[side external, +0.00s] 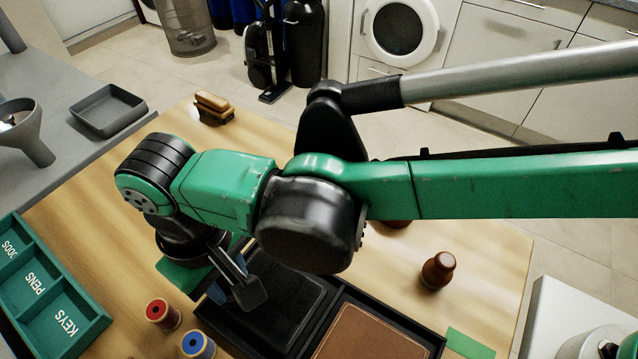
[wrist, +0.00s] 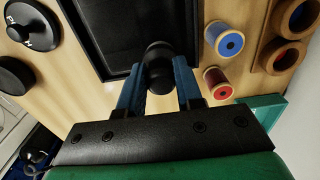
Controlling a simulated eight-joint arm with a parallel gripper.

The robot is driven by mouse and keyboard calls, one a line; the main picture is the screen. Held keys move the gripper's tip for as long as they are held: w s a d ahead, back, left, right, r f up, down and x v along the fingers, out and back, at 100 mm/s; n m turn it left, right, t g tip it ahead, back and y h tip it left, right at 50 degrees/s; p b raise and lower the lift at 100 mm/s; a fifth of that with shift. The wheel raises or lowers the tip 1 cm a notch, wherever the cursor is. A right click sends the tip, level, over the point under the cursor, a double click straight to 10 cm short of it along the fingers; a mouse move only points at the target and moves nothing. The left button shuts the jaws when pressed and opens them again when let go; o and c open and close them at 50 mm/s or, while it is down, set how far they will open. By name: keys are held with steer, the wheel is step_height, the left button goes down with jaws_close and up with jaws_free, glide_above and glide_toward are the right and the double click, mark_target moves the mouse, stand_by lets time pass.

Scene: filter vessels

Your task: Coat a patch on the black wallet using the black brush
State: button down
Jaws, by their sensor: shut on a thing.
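The black wallet (side external: 275,310) lies flat in the left part of a black tray (side external: 326,319); my wrist hides part of it. In the wrist view its dark surface (wrist: 130,30) fills the top middle, just beyond the fingers. My gripper (wrist: 158,85) is shut on the black brush (wrist: 158,62); the brush's rounded dark top shows between the blue fingers. In the side external view my gripper (side external: 235,290) points down over the wallet's left edge. The brush's bristles are hidden, so I cannot tell whether they touch the wallet. No coated patch is discernible.
A brown wallet (side external: 362,335) lies in the tray's right part. A red spool (side external: 162,314) and a blue spool (side external: 198,345) stand close left of the tray. A teal labelled organiser (side external: 45,300) is farther left. A brown bottle (side external: 438,270) stands right, with bare wood around it.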

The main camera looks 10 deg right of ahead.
steer(key=shift+w+a, duration=0.6)
step_height(320, 180, up, 8)
stand_by(0.4)
steer(key=w+d+r+m, duration=0.1)
steer(key=w+d+m, duration=0.1)
steer(key=w+d, duration=0.5)
steer(key=w+d+r+m, duration=0.2)
steer(key=d, duration=1)
steer(key=w+d+r+m, duration=0.1)
steer(key=w+d+m, duration=0.1)
steer(key=w+d, duration=0.5)
steer(key=s+d+m, duration=0.1)
steer(key=s+d, duration=0.1)
steer(key=d, duration=0.5)
steer(key=s+d+m, duration=0.2)
steer(key=s+d, duration=0.1)
steer(key=d, duration=0.4)
steer(key=shift+d+r, duration=0.35)
steer(key=shift+r, duration=0.05)
steer(key=shift+s, duration=0.1)
